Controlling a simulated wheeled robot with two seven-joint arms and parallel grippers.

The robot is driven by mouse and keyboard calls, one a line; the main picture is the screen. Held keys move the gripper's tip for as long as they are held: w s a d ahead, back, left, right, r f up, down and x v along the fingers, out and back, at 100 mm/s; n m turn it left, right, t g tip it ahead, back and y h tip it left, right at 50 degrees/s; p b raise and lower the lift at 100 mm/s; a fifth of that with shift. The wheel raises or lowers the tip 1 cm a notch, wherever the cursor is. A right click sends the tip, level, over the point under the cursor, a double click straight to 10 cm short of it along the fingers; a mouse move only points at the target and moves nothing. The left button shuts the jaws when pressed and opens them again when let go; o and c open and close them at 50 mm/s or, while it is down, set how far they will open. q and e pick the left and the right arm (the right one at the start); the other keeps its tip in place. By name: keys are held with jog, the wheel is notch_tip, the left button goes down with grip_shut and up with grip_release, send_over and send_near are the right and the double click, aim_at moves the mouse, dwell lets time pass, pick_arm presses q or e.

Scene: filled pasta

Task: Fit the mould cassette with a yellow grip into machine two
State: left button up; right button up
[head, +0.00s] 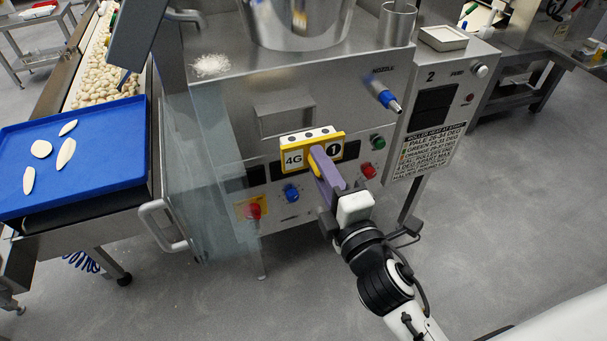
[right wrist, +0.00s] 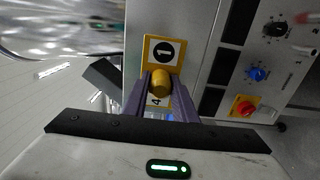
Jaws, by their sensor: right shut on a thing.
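The mould cassette (head: 293,160) has a yellow front plate with white labels reading "4G" and "1", and a pale top edge with dark dots. My right gripper (head: 318,156) is shut on its yellow grip, which shows as a rounded knob (right wrist: 161,82) between the purple fingers in the right wrist view. The cassette is at the front of machine two (head: 345,100), whose side panel carries a "2". My left gripper is not in view.
A blue nozzle (head: 388,98) sticks out at the upper right. Red, green and blue knobs flank the cassette. A clear guard door (head: 205,170) with a handle stands at left, beside a blue tray (head: 95,175) with pale pieces. The floor at right is clear.

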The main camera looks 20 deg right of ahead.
aim_at(308, 159)
jog(key=shift+w+a+f, duration=0.45)
jog(key=shift+a+f, duration=0.05)
jog(key=shift+a, duration=0.05)
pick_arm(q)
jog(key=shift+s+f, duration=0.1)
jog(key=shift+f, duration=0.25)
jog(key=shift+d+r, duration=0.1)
pick_arm(e)
jog(key=shift+s+r, duration=0.1)
jog(key=shift+w, duration=0.45)
jog(key=shift+w+p, duration=0.4)
jog(key=shift+w, duration=0.8)
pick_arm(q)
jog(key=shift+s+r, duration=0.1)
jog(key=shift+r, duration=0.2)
pick_arm(e)
jog(key=shift+w+a, duration=0.1)
jog(key=shift+w, duration=1.15)
pick_arm(q)
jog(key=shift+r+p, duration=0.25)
jog(key=shift+p, duration=0.05)
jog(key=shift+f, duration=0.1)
pick_arm(e)
jog(key=shift+w+a, duration=0.1)
jog(key=shift+w, duration=2)
